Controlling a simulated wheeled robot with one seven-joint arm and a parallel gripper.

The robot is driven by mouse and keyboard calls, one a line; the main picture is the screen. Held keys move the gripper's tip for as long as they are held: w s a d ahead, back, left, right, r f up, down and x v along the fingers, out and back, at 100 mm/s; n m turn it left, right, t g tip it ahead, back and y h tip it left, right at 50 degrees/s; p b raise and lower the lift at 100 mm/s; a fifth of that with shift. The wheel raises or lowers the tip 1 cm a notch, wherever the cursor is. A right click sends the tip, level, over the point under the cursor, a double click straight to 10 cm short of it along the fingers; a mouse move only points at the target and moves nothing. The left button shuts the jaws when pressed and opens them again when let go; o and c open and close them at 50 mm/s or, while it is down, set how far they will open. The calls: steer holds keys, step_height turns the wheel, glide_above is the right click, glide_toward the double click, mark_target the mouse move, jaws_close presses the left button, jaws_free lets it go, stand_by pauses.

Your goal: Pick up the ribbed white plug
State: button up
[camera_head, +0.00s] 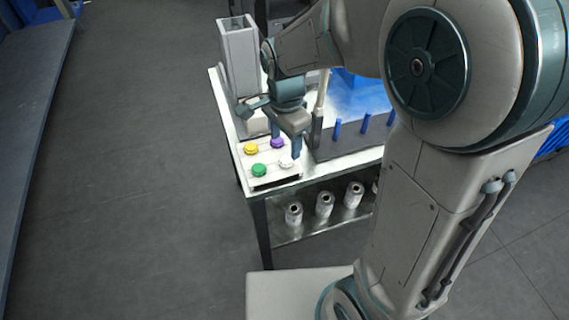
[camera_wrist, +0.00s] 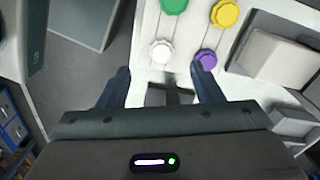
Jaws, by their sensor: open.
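The ribbed white plug (camera_head: 286,162) sits on a light tray (camera_head: 272,179) at the near left end of the table, beside a green, a yellow and a purple plug. In the wrist view the white plug (camera_wrist: 161,51) is upper centre, beyond the fingertips and nearer the left finger. My gripper (camera_wrist: 160,75) is open, with nothing between its fingers. In the head view my gripper (camera_head: 284,148) is above the tray, close to the white and purple plugs. I cannot tell its exact height above them.
The green plug (camera_head: 259,170), yellow plug (camera_head: 251,149) and purple plug (camera_head: 278,143) stand close by. A dark block with blue pegs (camera_head: 338,130) is to the right. A tall grey box (camera_head: 238,60) stands behind. Several rolls (camera_head: 325,205) are on the lower shelf.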

mark_target(288, 159)
steer(key=f, duration=0.4)
steer(key=f+b, duration=0.1)
steer(key=f, duration=0.1)
steer(key=shift+w+d+f, duration=0.25)
steer(key=shift+f, duration=0.1)
steer(key=c, duration=1.1)
